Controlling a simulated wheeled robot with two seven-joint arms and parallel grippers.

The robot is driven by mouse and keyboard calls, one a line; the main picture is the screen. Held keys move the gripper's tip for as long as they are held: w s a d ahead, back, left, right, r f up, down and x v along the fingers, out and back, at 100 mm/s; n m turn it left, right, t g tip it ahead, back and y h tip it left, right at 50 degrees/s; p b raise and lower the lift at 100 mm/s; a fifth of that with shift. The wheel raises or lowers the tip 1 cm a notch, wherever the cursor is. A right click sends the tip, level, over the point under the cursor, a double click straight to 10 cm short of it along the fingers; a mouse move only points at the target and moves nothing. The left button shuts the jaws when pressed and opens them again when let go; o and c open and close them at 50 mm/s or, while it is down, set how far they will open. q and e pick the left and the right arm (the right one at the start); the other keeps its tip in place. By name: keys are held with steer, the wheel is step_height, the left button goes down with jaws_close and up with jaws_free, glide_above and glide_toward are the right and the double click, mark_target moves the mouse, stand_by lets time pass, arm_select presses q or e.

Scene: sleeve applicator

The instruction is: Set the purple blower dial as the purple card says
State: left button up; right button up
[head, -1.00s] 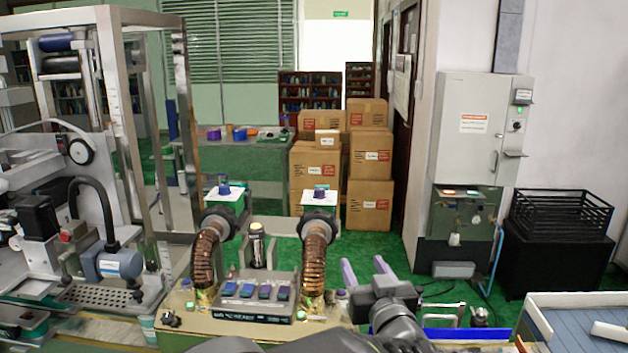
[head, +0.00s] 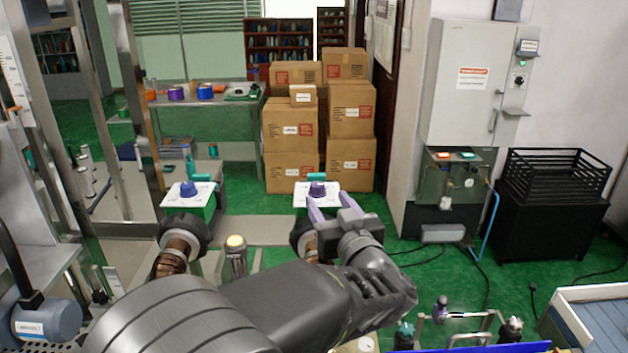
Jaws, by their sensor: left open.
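A purple dial (head: 317,188) sits on the white top plate of the right blower. A bluer dial (head: 188,189) sits on the white plate of the left blower. My left gripper (head: 318,207) is open, with its purple fingers pointing up at the near side of the right blower's plate, close to the purple dial. I cannot tell whether they touch it. My left forearm hides the button panel and most of the right blower's hose. I cannot make out a purple card. My right gripper is not in view.
A frosted metal frame machine (head: 95,130) stands at the left. Cardboard boxes (head: 350,110) are stacked behind the blowers. A grey wall cabinet (head: 470,85) and a black crate (head: 557,178) stand at the right. A lit lamp post (head: 235,243) rises between the blowers.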

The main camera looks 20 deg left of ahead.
mark_target(320, 190)
arm_select(q)
steer(key=shift+p+x, duration=0.4)
steer(key=shift+x, duration=3.55)
steer(key=shift+c, duration=0.3)
jaws_close()
